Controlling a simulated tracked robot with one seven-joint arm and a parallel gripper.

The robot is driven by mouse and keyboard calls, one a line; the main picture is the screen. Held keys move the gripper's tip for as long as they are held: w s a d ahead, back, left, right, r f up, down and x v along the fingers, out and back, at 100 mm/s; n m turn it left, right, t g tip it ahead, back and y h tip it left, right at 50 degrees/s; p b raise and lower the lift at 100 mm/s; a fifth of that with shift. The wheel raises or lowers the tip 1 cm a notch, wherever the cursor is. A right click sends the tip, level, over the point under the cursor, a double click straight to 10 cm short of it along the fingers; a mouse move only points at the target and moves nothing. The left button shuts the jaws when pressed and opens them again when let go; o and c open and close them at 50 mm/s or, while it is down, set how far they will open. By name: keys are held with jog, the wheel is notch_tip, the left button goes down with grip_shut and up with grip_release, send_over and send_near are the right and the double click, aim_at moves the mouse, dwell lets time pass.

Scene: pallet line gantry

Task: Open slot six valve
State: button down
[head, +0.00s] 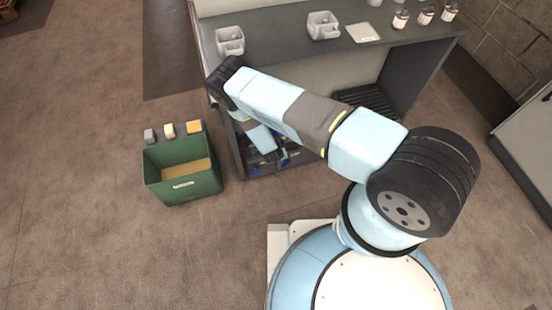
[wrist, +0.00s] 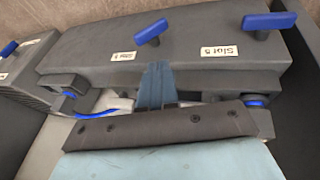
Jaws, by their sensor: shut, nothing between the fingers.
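In the wrist view, several blue lever handles sit on grey valve blocks. One blue lever (wrist: 151,32) is near the centre top, standing tilted beside a white label (wrist: 123,56) too small to read surely. Another blue lever (wrist: 269,22) is at the right, above a label (wrist: 228,51) that seems to read Slot 5. A third blue lever (wrist: 9,48) is at the left edge. I cannot tell surely which is slot six. My gripper (wrist: 155,70) is shut and empty, its tip over the front edge of the grey block, below the middle lever. It also shows in the head view (head: 282,160).
A grey bench (head: 278,68) stands over the valve shelf, with grey cups (head: 230,41) and small bottles (head: 425,15) on top. A green bin (head: 182,170) stands on the floor to its left, with small blocks (head: 168,130) behind it. The floor in front is clear.

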aim_at(287, 162)
jog(key=x, duration=0.2)
jog(key=d+x, duration=0.1)
jog(key=x, duration=0.4)
jog(key=shift+s+d+r, duration=0.15)
jog(key=shift+s+d, duration=0.05)
jog(key=shift+d, duration=0.1)
jog(key=shift+w+d+f, duration=0.1)
jog(key=shift+d+f, duration=0.2)
